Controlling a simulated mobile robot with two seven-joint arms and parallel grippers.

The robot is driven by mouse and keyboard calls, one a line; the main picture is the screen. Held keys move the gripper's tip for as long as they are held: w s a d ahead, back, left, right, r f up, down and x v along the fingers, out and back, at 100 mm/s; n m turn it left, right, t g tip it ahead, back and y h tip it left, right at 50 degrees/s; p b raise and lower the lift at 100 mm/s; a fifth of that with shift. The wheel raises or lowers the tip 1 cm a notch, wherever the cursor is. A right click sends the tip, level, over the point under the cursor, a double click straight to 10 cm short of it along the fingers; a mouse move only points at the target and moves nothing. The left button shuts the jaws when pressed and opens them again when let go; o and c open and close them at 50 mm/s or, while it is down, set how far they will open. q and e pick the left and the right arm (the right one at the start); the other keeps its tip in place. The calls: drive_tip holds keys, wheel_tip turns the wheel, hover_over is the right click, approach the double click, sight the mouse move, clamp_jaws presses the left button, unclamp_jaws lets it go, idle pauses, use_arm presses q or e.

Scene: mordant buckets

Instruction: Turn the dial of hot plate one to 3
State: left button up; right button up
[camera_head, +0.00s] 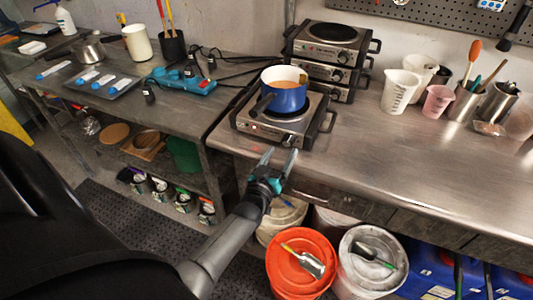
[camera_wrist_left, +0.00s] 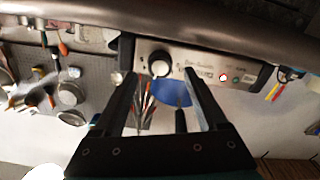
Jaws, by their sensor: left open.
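A steel hot plate (camera_head: 242,124) stands at the left front corner of the steel counter, with a blue pot (camera_head: 287,97) on top. Its dial (camera_head: 288,141) is on the front panel, near the right end. In the left wrist view the dial (camera_wrist_left: 160,64) is a round black knob, with a red light (camera_wrist_left: 223,77) farther along the panel. Its setting is too small to read. My left gripper (camera_head: 280,156) is open and empty, just in front of the panel. In the wrist view the dial appears between its fingertips (camera_wrist_left: 158,80), apparently without contact. My right gripper is out of view.
Stacked hot plates (camera_head: 325,47) stand behind. A blue power strip (camera_head: 182,82) with cords lies on the left bench. Beakers (camera_head: 399,91) and tool cups stand at the right. Buckets, including an orange-lidded one (camera_head: 300,268), are below. The counter's middle is clear.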

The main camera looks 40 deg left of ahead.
use_arm(q)
drive_tip(key=p+v, duration=0.1)
drive_tip(key=v, duration=1)
drive_tip(key=shift+s, duration=0.4)
drive_tip(key=s+d+f+m+g+h+b, duration=0.1)
drive_tip(key=s+d+f+m+g, duration=0.2)
drive_tip(key=f, duration=0.6)
drive_tip(key=s+d+f+g+h+b, duration=0.25)
drive_tip(key=s+f, duration=0.25)
drive_tip(key=f, duration=0.5)
drive_tip(key=s+d+f+m+g+h+b, duration=0.1)
drive_tip(key=s+d+f+m+g, duration=0.2)
drive_tip(key=f, duration=0.6)
drive_tip(key=s+f+m+g+b, duration=0.1)
drive_tip(key=s+f+g, duration=0.3)
drive_tip(key=s, duration=0.7)
drive_tip(key=s+f+m+g+b, duration=0.1)
drive_tip(key=s+f+g, duration=0.3)
drive_tip(key=s+f, duration=0.4)
drive_tip(key=s, duration=0.3)
drive_tip(key=shift+s+d+f, duration=0.35)
drive_tip(key=shift+d, duration=0.05)
